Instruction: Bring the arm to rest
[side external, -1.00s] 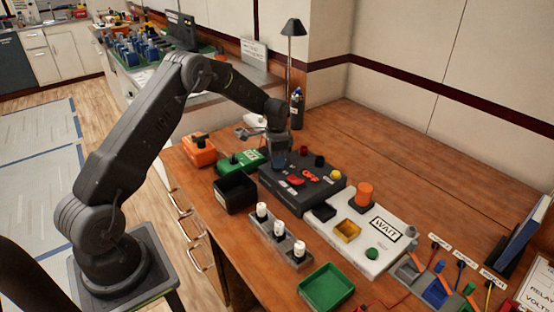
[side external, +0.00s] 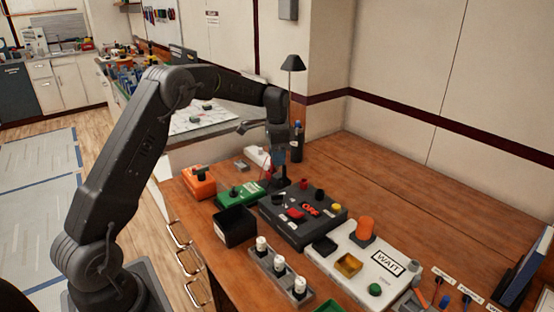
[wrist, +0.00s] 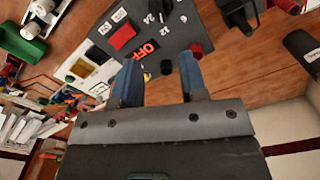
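My gripper (side external: 279,178) hangs pointing down over the back left part of a dark control panel (side external: 289,232) in the side external view. In the wrist view its two blue fingers (wrist: 160,80) stand apart with nothing held between them. A black knob (wrist: 166,67) on the panel shows in the gap between the fingers, and I cannot tell how far below the tips it is. The panel also carries a red switch (wrist: 123,36), a red OFF label (wrist: 146,50) and a red cap (wrist: 194,48).
An orange box (side external: 199,181), a green box (side external: 240,194) and a black bin (side external: 234,229) stand left of the panel. A white WAIT panel (side external: 340,265) with an orange cylinder (side external: 366,229) stands right. A lamp (side external: 292,62) rises behind. The table's back right is clear.

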